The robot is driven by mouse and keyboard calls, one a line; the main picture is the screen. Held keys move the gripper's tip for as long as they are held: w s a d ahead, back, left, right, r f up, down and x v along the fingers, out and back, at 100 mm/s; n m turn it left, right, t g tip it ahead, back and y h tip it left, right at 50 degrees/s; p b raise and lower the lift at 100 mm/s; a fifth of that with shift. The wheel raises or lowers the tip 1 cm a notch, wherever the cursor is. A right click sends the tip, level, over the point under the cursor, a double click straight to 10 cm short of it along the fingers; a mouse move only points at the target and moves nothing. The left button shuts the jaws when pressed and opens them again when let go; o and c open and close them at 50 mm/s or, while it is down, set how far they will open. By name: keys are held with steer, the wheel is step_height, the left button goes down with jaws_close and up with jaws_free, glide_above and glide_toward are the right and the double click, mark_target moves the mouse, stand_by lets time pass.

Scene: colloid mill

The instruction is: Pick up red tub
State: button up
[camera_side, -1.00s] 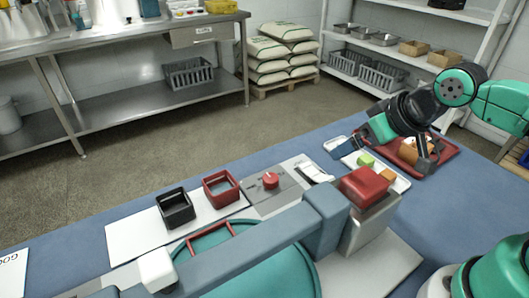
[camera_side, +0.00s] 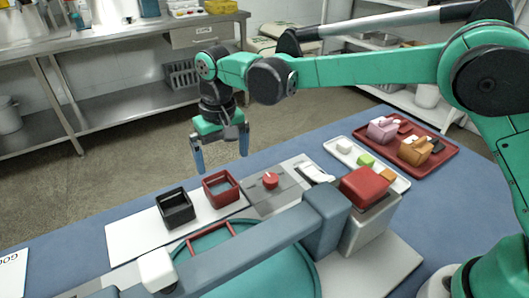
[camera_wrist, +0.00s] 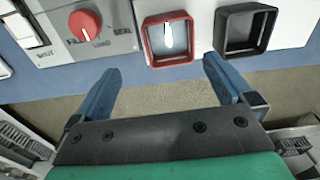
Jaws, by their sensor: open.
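The red tub (camera_side: 221,199) is a small square open-topped box on the white board, beside a matching black tub (camera_side: 176,213). In the wrist view the red tub (camera_wrist: 174,60) is at the top centre, with a pale bright patch inside, and the black tub (camera_wrist: 244,49) is to its right. My gripper (camera_side: 220,158) hangs fingers down, above and behind the red tub, apart from it. In the wrist view my gripper (camera_wrist: 160,67) has its two blue fingers spread, with nothing between them; the red tub lies just beyond their tips.
A red knob (camera_side: 270,180) on a grey panel is right of the red tub. A blue-grey bar (camera_side: 245,254) and teal round part (camera_side: 270,277) lie in front. A white tray (camera_side: 335,154) and red tray (camera_side: 447,153) stand at right. Blue tabletop behind the tubs is clear.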

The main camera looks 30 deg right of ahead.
mark_target(220, 184)
steer(key=shift+a+f, duration=0.65)
steer(key=shift+f, duration=2.9)
steer(key=c, duration=1.1)
